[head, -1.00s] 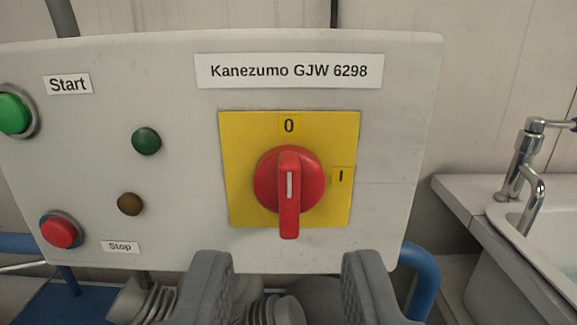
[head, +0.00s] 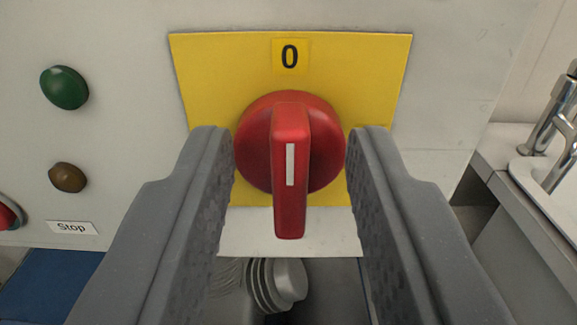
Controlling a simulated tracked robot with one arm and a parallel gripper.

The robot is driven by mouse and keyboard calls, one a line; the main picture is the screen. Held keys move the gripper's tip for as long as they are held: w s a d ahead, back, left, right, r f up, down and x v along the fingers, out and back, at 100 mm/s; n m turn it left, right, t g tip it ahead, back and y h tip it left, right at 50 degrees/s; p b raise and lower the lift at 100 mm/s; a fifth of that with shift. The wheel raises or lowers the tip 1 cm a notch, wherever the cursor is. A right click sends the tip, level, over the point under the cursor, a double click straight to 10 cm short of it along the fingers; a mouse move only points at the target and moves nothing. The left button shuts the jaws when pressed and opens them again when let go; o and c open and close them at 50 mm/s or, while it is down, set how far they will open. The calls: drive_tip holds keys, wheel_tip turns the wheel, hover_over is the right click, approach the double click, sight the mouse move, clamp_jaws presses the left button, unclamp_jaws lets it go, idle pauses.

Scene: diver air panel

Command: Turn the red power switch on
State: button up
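The red power switch (head: 290,165) is a round knob with a raised handle on a yellow plate (head: 210,70). Its handle stands vertical, with a white mark on it, in line with the "0" label (head: 290,57) above. The "I" label is hidden in the current view, behind my right finger. My gripper (head: 290,155) is open, one grey finger on each side of the knob. The handle lies between the fingers, with a clear gap on both sides of it. I cannot tell whether the fingertips touch the plate.
On the grey panel (head: 120,125) at the left are a green lamp (head: 64,88), a brown lamp (head: 68,177), a red button (head: 8,214) and a "Stop" label (head: 72,228). A sink with a chrome tap (head: 552,130) stands at the right.

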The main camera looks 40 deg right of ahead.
clamp_jaws()
drive_tip(key=shift+f+m+b, duration=0.1)
drive_tip(key=shift+m+b, duration=0.2)
drive_tip(key=shift+b, duration=0.1)
drive_tip(key=m+b, duration=0.2)
drive_tip(key=b, duration=0.2)
drive_tip(key=shift+d+f, duration=0.1)
drive_tip(key=m+b, duration=0.4)
drive_tip(key=b, duration=0.1)
drive_tip(key=shift+s+d+f, duration=0.1)
drive_tip(key=shift+s, duration=0.1)
drive_tip(key=m+b, duration=0.4)
drive_tip(key=b, duration=0.1)
drive_tip(key=shift+s+d+f+m, duration=0.1)
drive_tip(key=shift+d+m, duration=0.05)
drive_tip(key=shift+m, duration=0.15)
drive_tip(key=m+b, duration=0.1)
drive_tip(key=b, duration=0.1)
drive_tip(key=shift+f+m+b, duration=0.25)
drive_tip(key=shift+m+b, duration=0.05)
drive_tip(key=shift+m, duration=0.1)
drive_tip(key=m+b, duration=0.4)
drive_tip(key=m, duration=0.1)
drive_tip(key=shift+s+d+b, duration=0.1)
drive_tip(key=shift+d+b, duration=0.05)
drive_tip(key=shift+b, duration=0.15)
drive_tip(key=shift+f, duration=0.15)
